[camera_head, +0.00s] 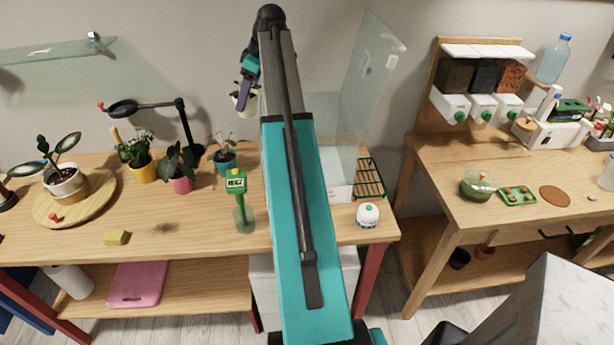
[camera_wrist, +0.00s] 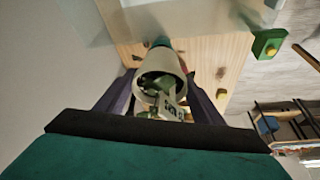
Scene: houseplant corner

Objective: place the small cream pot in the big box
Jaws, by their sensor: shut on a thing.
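My gripper (camera_head: 246,92) is raised near the wall, above the back of the plant table. It is shut on a small cream pot (camera_head: 240,103) with a green plant. In the wrist view the cream pot (camera_wrist: 157,60) sits between the dark fingers, its mouth facing the camera and leaves and a small label partly showing. A clear-walled case (camera_head: 339,150) with a tall, tilted glass panel (camera_head: 374,62) stands at the right of the table, partly behind my arm. A white box (camera_head: 348,268) is under the table, also partly hidden. I cannot tell which is the big box.
The plant table (camera_head: 190,228) holds yellow (camera_head: 143,170), pink (camera_head: 181,184) and teal (camera_head: 225,165) pots, left of my arm. A black lamp (camera_head: 185,125), green-labelled marker (camera_head: 236,185), dark rack (camera_head: 370,178) and white round thing (camera_head: 368,215) also stand there. The table's front middle is mostly clear.

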